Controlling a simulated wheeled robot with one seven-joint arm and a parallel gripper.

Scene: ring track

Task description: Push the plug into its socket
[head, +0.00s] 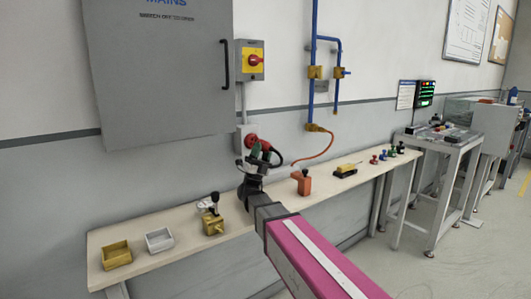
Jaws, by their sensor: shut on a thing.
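My gripper (257,158) is at the wall above the back of the bench, at the end of my dark wrist and magenta arm. It is shut on the plug (264,146), which looks red and dark with a black cable looping off to the right. The socket is on a white wall box (240,133) under the yellow-and-red switch. The plug and gripper overlap the socket's face in the head view. I cannot tell whether the plug touches the socket or how deep it sits.
The bench (160,265) holds a yellow bin (116,255), a grey bin (159,239), a brass valve block (213,227), an orange object (304,183) and a yellow tool (347,170). A grey cabinet (160,75) hangs at upper left. Blue pipes (312,95) and an orange hose (322,150) are right of the socket.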

